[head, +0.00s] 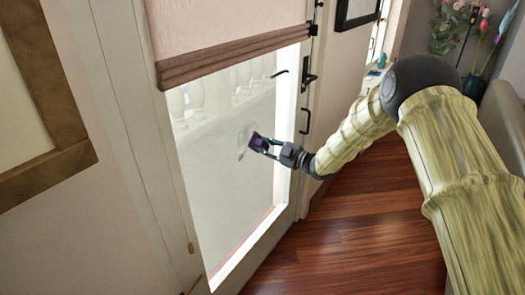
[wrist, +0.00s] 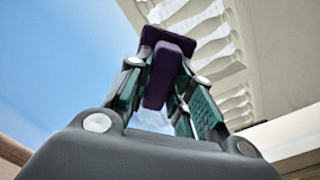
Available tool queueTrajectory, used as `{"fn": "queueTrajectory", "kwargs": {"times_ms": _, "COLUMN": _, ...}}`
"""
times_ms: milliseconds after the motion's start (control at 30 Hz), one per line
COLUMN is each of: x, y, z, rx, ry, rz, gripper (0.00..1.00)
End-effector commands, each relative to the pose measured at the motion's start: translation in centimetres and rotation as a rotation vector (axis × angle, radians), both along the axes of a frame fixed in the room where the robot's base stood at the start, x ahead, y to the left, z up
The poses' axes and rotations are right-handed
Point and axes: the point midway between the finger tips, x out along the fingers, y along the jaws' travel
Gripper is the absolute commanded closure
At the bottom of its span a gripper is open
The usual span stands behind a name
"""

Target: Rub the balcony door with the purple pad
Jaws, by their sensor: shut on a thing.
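The balcony door (head: 223,165) is a white-framed glass door that fills the middle of the head view. A pinkish roman shade covers its top part. The purple pad (head: 258,141) is held in my gripper (head: 266,146) in front of the glass. In the wrist view my gripper (wrist: 165,90) has its green fingers shut on the purple pad (wrist: 163,70). A small greyish mark (head: 243,141) shows on the glass just left of the pad. I cannot tell whether the pad touches the glass.
Black door handles (head: 306,80) are on the door's right side, above and right of my gripper. A framed picture (head: 355,12) hangs on the wall to the right. Flowers (head: 460,25) stand at the top right. The wooden floor (head: 350,225) below is clear.

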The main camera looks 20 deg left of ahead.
Motion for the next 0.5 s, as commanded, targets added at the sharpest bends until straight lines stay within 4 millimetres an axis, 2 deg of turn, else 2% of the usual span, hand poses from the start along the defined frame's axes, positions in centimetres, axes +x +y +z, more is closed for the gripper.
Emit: {"fn": "queueTrajectory", "kwargs": {"times_ms": 500, "x": 2.6, "y": -0.8, "z": -0.2, "rx": 0.0, "ry": -0.001, "rz": 0.0, "gripper": 0.96}}
